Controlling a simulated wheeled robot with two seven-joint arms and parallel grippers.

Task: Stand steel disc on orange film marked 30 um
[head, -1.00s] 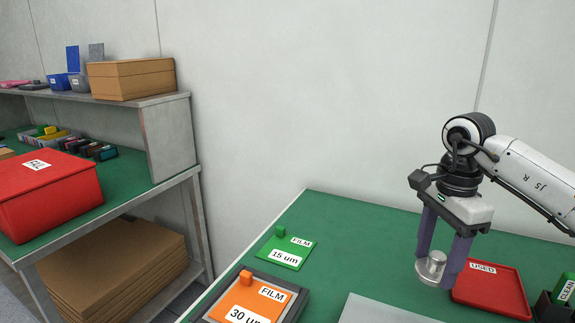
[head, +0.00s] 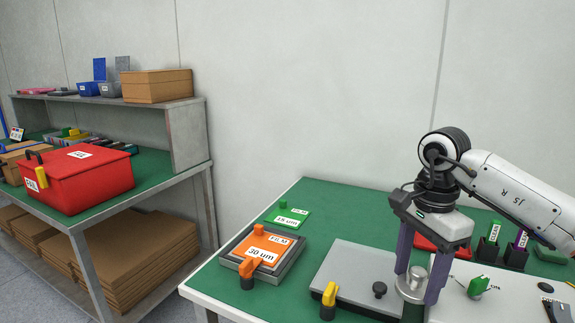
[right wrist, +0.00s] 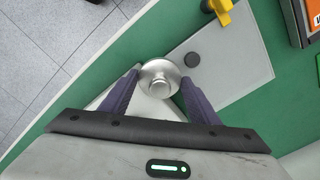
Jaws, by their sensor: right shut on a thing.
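The steel disc (head: 412,283) has a short knob on top. My right gripper (head: 421,286) is shut on it, with a purple finger on each side. In the right wrist view the disc (right wrist: 159,76) sits between the fingertips of the gripper (right wrist: 158,84). It is over or on the grey plate at the table's front; I cannot tell whether it touches. The orange film (head: 262,248), marked 30 um, lies in a dark grey frame (head: 290,262) to the left of the gripper. Its orange corner also shows in the right wrist view (right wrist: 314,18). My left gripper is not in view.
A grey plate (head: 345,270) with a yellow clip (head: 328,301) and a black knob (head: 379,289) lies between film and gripper. An orange clip (head: 247,273) stands at the frame's front. Green 15 um film (head: 288,218) lies behind.

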